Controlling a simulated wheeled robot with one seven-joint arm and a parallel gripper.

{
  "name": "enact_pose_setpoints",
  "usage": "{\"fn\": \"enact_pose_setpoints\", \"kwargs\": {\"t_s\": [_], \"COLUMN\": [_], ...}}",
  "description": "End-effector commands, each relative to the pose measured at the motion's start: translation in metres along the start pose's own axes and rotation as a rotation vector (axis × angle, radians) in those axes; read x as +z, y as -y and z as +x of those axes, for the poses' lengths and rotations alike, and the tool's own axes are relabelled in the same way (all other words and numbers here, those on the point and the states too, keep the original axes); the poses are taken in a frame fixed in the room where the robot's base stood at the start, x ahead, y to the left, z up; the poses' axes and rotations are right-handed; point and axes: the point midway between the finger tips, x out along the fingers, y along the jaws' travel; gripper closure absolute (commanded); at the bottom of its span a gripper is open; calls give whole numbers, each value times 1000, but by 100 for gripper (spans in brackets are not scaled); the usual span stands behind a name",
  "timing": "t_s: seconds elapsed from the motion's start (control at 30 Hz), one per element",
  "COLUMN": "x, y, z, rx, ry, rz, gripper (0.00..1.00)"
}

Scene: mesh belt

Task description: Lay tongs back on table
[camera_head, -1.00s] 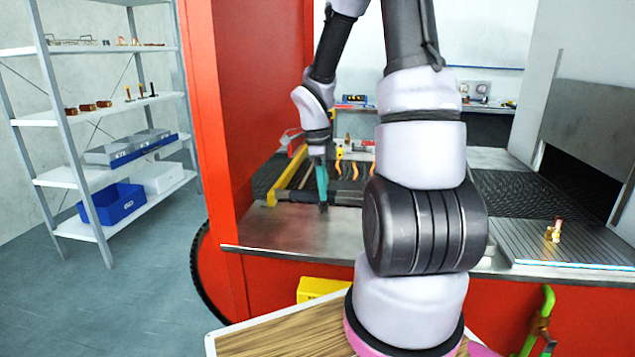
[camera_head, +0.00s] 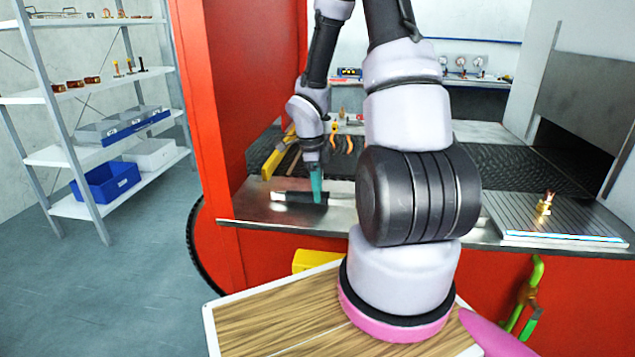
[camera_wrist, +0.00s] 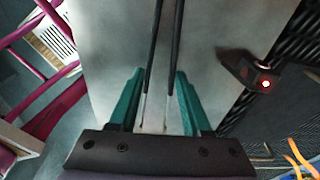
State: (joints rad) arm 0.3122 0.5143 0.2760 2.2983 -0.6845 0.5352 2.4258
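My gripper (camera_head: 316,185) is low over the metal ledge at the front of the red machine, pointing down. In the wrist view my gripper (camera_wrist: 158,95) has its two teal fingers apart. The tongs (camera_wrist: 154,60) show as two long, thin dark arms with pale metal ends, running up the picture between the fingers. Narrow gaps seem to show between the fingers and the tongs' arms. The tongs lie over the pale grey ledge (camera_wrist: 100,60); whether they touch it is unclear. Part of them is hidden behind the gripper's palm.
A dark device with a red light (camera_wrist: 262,84) is to the right in the wrist view. The mesh belt (camera_head: 490,160) lies behind the ledge, with a yellow rail (camera_head: 280,152) and orange-handled tools (camera_head: 335,135). A small brass part (camera_head: 546,203) stands on the ribbed plate at right.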

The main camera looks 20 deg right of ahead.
Motion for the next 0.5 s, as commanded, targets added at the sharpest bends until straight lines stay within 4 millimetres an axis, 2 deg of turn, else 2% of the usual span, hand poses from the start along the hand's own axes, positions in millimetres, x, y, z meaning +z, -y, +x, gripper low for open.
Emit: {"fn": "enact_pose_setpoints", "kwargs": {"t_s": [0.4, 0.47, 0.5], "x": [0, 0, 0], "y": [0, 0, 0], "z": [5, 5, 5], "rx": [0, 0, 0], "ry": [-1, -1, -1], "rz": [-1, -1, -1], "gripper": [56, 36, 21]}}
